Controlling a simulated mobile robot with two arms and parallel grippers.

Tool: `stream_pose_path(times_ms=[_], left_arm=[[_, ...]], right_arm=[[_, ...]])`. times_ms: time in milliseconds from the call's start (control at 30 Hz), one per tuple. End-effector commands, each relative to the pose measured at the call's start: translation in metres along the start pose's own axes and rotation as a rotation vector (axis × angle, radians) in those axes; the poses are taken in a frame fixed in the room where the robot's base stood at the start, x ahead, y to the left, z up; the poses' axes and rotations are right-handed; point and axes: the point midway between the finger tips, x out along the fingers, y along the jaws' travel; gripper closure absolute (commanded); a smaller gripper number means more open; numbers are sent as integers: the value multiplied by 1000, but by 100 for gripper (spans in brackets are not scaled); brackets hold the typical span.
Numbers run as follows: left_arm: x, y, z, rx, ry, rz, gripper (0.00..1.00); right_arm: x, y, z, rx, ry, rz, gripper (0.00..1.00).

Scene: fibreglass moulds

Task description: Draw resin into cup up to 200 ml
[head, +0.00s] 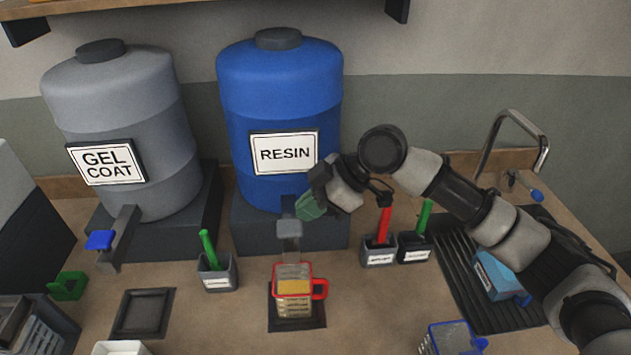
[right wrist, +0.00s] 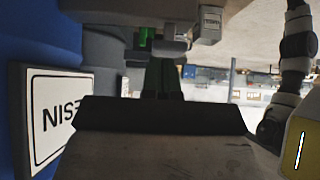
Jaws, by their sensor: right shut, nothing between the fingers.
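The blue resin drum (head: 280,100) stands on a dark base, with its RESIN label (head: 283,153) facing forward. The label also shows in the right wrist view (right wrist: 58,115). Its grey tap (head: 289,235) juts out at the front. Below the tap, a clear measuring cup (head: 293,288) with a red rim and handle stands upright on a dark square pad (head: 297,322). The cup holds amber liquid; I cannot read its level against the marks. My right gripper (head: 309,208), with green fingers, is shut and empty, just right of the tap and above it. My left gripper is out of view.
A grey gel coat drum (head: 120,110) with a blue-handled tap (head: 100,240) stands left. Grey holders with green (head: 208,245) and red (head: 384,222) handled tools flank the cup. A blue-rimmed cup (head: 452,338) is front right. An empty dark pad (head: 142,312) lies left.

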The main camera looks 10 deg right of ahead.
Motion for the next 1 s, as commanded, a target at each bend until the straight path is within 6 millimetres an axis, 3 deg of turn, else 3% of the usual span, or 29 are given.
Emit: stream_pose_path(times_ms=[467, 700, 1000], left_arm=[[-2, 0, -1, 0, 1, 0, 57], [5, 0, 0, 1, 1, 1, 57], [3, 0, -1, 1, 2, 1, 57]], right_arm=[[6, 0, 7, 0, -1, 0, 100], [23, 0, 23, 2, 0, -2, 100], [22, 0, 22, 1, -2, -2, 100]])
